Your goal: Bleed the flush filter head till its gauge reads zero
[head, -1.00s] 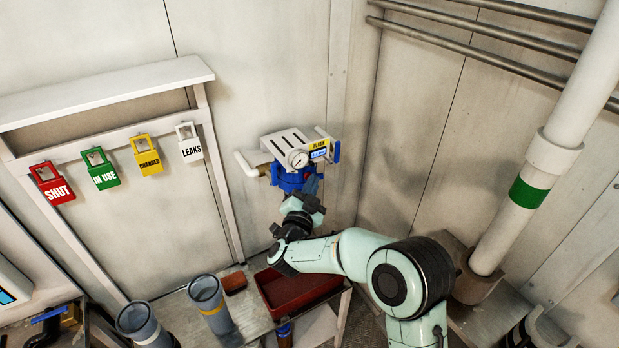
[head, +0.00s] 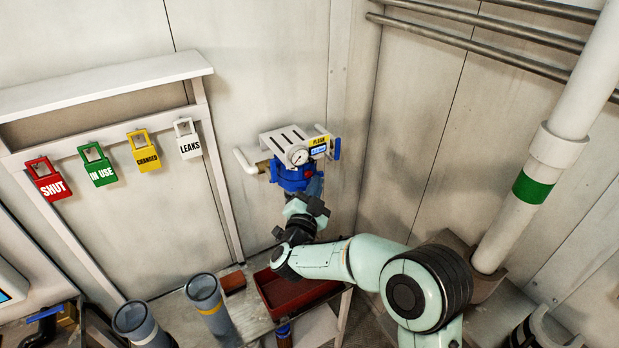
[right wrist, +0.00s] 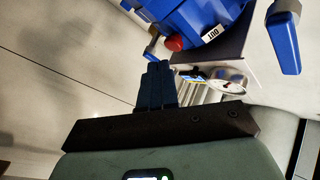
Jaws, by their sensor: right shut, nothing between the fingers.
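The flush filter head (head: 290,177) is blue, under a white slotted bracket (head: 285,141) with a yellow FLUSH label, on the back wall. Its round white gauge (head: 298,156) is too small to read; the gauge face also shows, dim and partly hidden, in the right wrist view (right wrist: 232,86). A red button (right wrist: 175,43) sticks out of the blue head beside an OUT label. My right gripper (head: 315,187) is at the front right of the head, just below it. In the right wrist view its dark fingers (right wrist: 157,72) are shut and empty, close to the red button but seemingly apart. My left gripper is out of view.
A blue lever (head: 337,148) is right of the head and a white pipe (head: 246,161) left. A red tray (head: 290,305) lies on the bench below, with grey cylinders (head: 205,292) to its left. Coloured tags (head: 98,167) hang on a rack at left.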

